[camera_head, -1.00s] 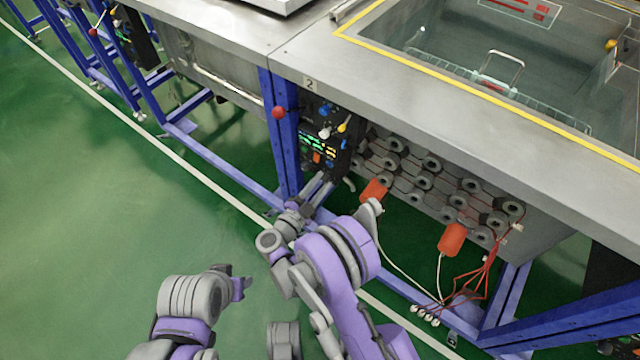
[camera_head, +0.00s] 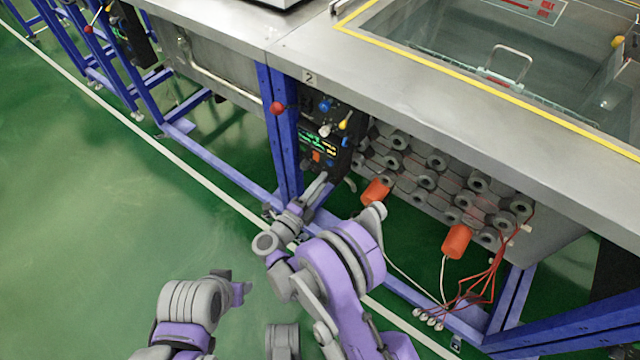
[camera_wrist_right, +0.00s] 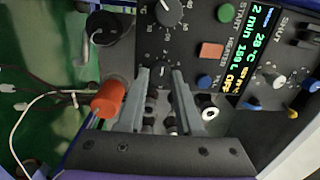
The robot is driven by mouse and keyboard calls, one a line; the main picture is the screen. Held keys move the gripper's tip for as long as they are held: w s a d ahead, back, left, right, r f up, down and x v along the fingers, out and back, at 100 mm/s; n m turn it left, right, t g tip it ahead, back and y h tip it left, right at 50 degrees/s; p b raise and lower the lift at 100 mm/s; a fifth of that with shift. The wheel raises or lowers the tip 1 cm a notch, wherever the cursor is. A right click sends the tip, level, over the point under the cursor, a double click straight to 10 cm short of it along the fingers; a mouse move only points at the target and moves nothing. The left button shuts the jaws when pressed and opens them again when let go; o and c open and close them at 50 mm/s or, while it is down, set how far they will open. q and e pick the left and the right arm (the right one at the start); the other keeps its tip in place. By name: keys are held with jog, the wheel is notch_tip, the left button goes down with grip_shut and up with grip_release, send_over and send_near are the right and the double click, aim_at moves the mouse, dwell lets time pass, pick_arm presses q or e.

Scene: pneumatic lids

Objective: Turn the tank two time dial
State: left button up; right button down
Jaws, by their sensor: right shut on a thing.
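The tank two control panel (camera_head: 325,143) is a dark box under the tank's edge, below a "2" label (camera_head: 309,77). In the right wrist view, a small dark dial (camera_wrist_right: 159,71) with a printed scale sits between the fingertips of my right gripper (camera_wrist_right: 160,75). The fingers are shut on its sides and hide part of it. Its name cannot be read. A larger dial (camera_wrist_right: 169,11) with its own scale is above it. In the head view my right gripper (camera_head: 317,186) reaches the panel's lower part. My left gripper (camera_head: 241,288) hangs low over the floor, apart from everything; its jaw opening is unclear.
A lit display (camera_wrist_right: 251,50) and coloured buttons are beside the dials. An orange cylinder (camera_wrist_right: 108,104) is close to the right gripper's left side. A blue frame post (camera_head: 283,140) and red-knobbed lever (camera_head: 278,108) stand left of the panel. The green floor (camera_head: 90,220) is open.

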pick_arm(q)
jog(key=shift+f, duration=0.1)
pick_arm(e)
jog(key=shift+m, duration=0.4)
jog(key=c, duration=0.6)
grip_release()
pick_arm(q)
jog(key=shift+a, duration=0.1)
